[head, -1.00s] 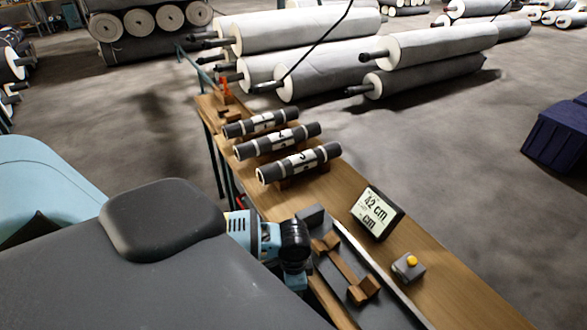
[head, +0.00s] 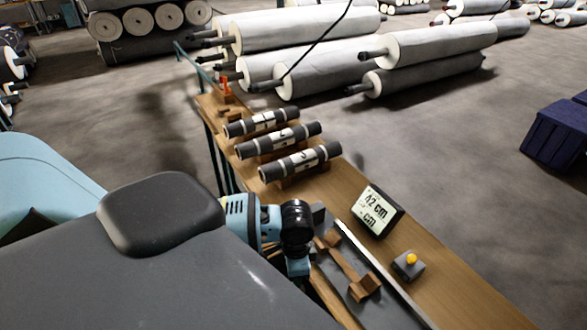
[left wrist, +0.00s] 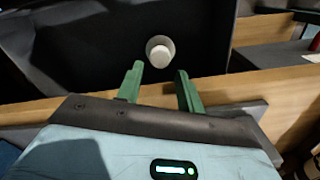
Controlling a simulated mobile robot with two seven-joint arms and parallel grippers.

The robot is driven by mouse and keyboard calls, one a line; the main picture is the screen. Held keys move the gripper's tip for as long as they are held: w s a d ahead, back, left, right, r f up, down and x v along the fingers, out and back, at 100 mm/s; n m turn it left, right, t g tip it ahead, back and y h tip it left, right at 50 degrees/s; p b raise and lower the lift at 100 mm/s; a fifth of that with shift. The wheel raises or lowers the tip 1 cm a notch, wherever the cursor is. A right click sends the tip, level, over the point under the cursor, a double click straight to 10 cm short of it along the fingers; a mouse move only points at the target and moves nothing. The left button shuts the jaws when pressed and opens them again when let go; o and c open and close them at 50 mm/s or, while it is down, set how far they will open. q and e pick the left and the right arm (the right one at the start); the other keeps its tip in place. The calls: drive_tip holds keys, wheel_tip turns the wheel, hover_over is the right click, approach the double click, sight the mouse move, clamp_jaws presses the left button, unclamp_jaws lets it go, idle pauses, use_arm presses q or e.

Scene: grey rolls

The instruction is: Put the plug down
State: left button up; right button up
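A pale round piece (left wrist: 160,52), which may be the plug, shows in the left wrist view against a dark surface, just beyond my fingertips. I cannot tell whether it stands on that surface or sits in it. My left gripper (left wrist: 160,69) has two green fingers spread apart, with nothing visible between them. In the head view my left arm reaches over the near part of the wooden bench (head: 455,290); its fingers are hidden there, and I cannot make out the plug. My right gripper is in neither view.
Three dark rolls with white labels (head: 300,162) lie across the bench. A display reading 42 cm (head: 376,211) and a box with a yellow button (head: 409,264) stand on its right side. A wooden cradle (head: 350,272) lies beside my wrist. Large grey rolls (head: 335,68) are stacked behind.

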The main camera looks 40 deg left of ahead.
use_arm(q)
wheel_tip(320, 180, up, 7)
drive_tip(key=shift+f, duration=0.15)
idle(0.7)
